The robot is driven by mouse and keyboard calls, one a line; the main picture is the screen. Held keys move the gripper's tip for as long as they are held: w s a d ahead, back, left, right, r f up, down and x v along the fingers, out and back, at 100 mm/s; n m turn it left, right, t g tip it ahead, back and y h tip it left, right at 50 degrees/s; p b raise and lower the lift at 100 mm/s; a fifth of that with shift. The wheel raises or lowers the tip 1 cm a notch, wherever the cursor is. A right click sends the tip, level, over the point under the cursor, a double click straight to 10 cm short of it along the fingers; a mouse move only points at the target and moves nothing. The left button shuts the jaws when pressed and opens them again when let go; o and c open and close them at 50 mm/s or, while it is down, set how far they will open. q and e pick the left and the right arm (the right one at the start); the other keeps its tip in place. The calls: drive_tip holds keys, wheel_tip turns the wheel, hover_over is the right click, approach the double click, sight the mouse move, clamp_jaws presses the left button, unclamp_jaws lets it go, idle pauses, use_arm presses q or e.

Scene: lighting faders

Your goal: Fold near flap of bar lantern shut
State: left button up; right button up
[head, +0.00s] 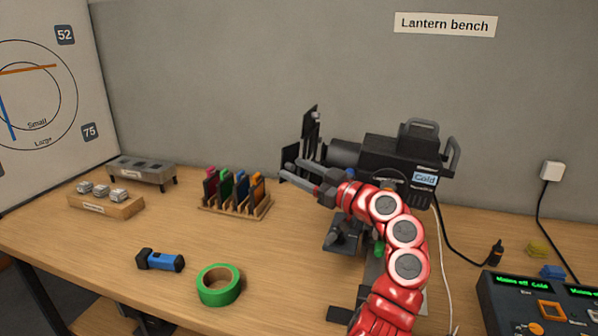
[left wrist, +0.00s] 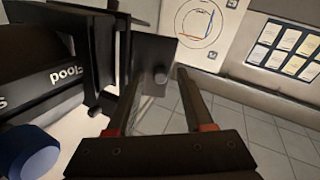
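The black bar lantern (head: 397,157), labelled "Cold", stands on the bench with dark flaps (head: 310,130) at its left, front end. A lower flap (head: 289,157) stands out on the near side, partly behind my gripper. My left gripper (head: 292,169) is beside that near flap, its two fingers apart and pointing left. In the left wrist view, a dark flap plate with a small round knob (left wrist: 150,58) shows between and beyond the open fingers (left wrist: 158,76). The lantern body (left wrist: 45,85) is at the left there. Contact with the flap cannot be told. My right gripper is out of view.
A rack of coloured filters (head: 235,195) stands left of the lantern. A green tape roll (head: 219,286) and a blue torch (head: 160,260) lie in front. A control desk (head: 535,303) is at the right. The bench between torch and filter rack is clear.

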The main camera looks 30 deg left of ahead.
use_arm(q)
drive_tip(key=s+d+f, duration=0.1)
drive_tip(key=d, duration=0.7)
drive_tip(key=s+d+b, duration=0.1)
drive_tip(key=d, duration=0.8)
drive_tip(key=shift+s+d+f, duration=0.15)
drive_tip(key=shift+s+f, duration=0.2)
drive_tip(key=shift+o, duration=0.3)
